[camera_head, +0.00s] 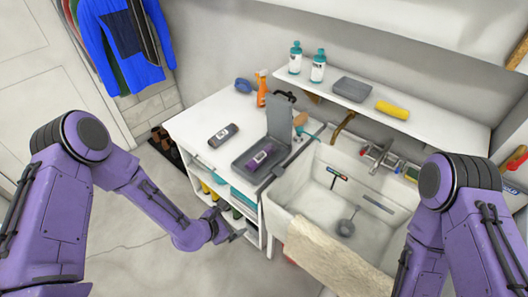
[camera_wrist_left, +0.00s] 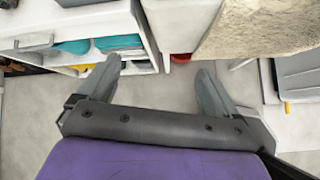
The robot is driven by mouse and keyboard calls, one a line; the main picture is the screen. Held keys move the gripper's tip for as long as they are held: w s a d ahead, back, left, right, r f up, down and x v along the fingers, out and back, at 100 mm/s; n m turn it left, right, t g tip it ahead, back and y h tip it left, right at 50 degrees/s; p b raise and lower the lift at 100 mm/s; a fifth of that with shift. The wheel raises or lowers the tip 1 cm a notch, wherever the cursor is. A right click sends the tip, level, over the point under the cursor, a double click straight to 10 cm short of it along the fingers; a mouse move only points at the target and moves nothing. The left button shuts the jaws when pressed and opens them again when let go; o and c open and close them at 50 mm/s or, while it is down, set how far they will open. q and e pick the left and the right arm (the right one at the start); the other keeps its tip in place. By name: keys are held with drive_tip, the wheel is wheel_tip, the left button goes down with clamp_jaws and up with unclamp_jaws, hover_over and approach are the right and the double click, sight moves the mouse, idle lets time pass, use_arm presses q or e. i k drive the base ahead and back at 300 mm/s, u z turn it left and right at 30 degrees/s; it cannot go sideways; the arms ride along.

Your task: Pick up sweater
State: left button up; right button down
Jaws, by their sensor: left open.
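A blue sweater (camera_head: 122,42) with a dark front panel hangs against the wall at the top left of the head view. Its upper edge is cut off by the frame. My left gripper (camera_head: 234,238) is low in front of the white cabinet, well below and to the right of the sweater. The left wrist view shows its two grey fingers (camera_wrist_left: 157,85) spread apart with nothing between them. The sweater is not in the left wrist view. My right arm is at the right edge of the head view, and its gripper is out of frame.
Shoes (camera_head: 163,140) lie below the sweater. Floor at left is clear.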

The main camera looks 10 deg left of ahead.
sight(270, 150)
drive_tip(key=i, duration=0.9)
drive_tip(key=u, duration=0.05)
